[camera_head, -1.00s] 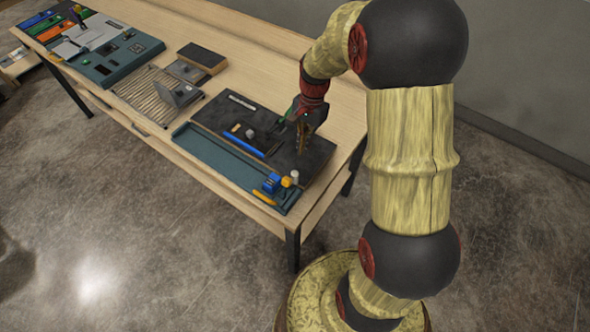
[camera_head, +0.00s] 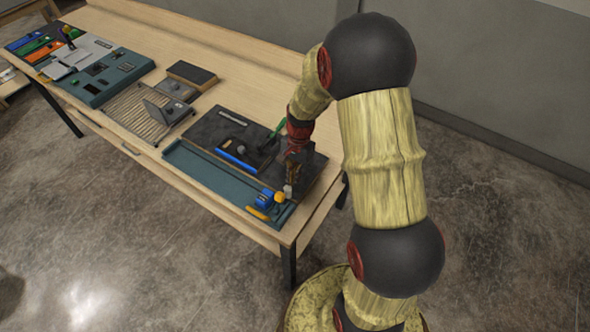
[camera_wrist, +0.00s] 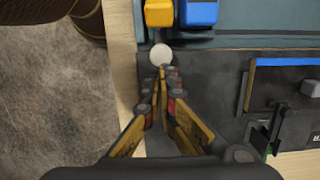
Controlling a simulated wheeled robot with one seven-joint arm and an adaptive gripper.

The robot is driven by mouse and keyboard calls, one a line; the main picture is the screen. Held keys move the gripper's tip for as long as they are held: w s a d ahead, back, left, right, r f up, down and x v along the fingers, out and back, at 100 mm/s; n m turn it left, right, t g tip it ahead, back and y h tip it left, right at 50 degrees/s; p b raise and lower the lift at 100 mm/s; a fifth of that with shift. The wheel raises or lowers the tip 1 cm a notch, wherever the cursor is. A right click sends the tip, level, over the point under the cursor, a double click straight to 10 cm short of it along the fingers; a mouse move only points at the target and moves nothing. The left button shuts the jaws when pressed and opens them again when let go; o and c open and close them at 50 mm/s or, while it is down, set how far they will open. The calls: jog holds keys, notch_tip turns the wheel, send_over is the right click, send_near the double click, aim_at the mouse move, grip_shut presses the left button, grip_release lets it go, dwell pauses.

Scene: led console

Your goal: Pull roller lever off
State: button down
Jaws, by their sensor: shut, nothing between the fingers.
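A pale round knob (camera_wrist: 161,54), which may be the roller lever's end, is at the edge of the dark panel (camera_wrist: 215,75) in the wrist view. In the head view the same pale knob (camera_head: 288,189) is at the panel's near right corner. My gripper (camera_wrist: 163,72) is shut and empty, its fingertips right beside the knob. I cannot tell whether they touch it. In the head view my gripper (camera_head: 290,180) is low over that corner and partly hides it.
A yellow block (camera_wrist: 159,12) and a blue block (camera_wrist: 199,12) stand just beyond the knob on a teal tray (camera_head: 215,170). A blue bar (camera_head: 236,160), a grey knob (camera_head: 241,149) and a green handle (camera_wrist: 268,140) are on the panel. The table edge is close by.

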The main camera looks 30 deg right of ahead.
aim_at(278, 202)
jog(key=shift+s+a+f, duration=0.15)
jog(key=shift+a+f, duration=0.15)
jog(key=shift+a, duration=0.05)
jog(key=shift+s+a+r, duration=0.35)
jog(key=shift+a+r, duration=0.05)
jog(key=shift+a, duration=0.25)
jog(key=shift+s+a+r, duration=0.35)
jog(key=shift+a+r, duration=0.05)
jog(key=shift+a, duration=0.25)
